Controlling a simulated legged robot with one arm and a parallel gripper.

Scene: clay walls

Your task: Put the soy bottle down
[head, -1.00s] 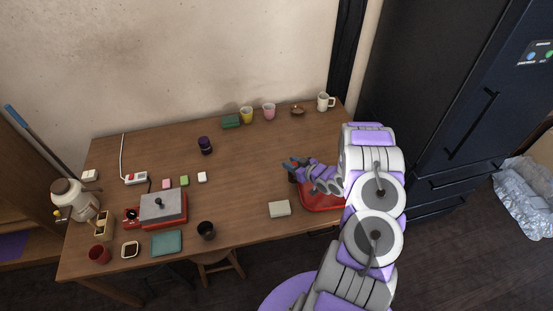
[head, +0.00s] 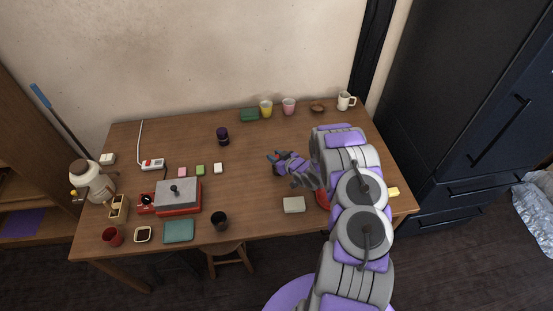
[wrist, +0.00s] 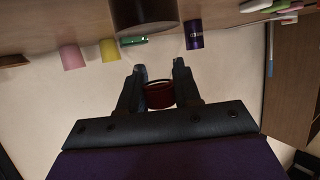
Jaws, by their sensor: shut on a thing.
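My gripper (head: 277,157) is over the right half of the table (head: 255,185) in the head view.
A purple can (head: 223,136) stands left of my gripper. A beige block (head: 294,205) lies in front, and a red tray (head: 322,199) is partly hidden by my arm. Bare wood lies between can and gripper.

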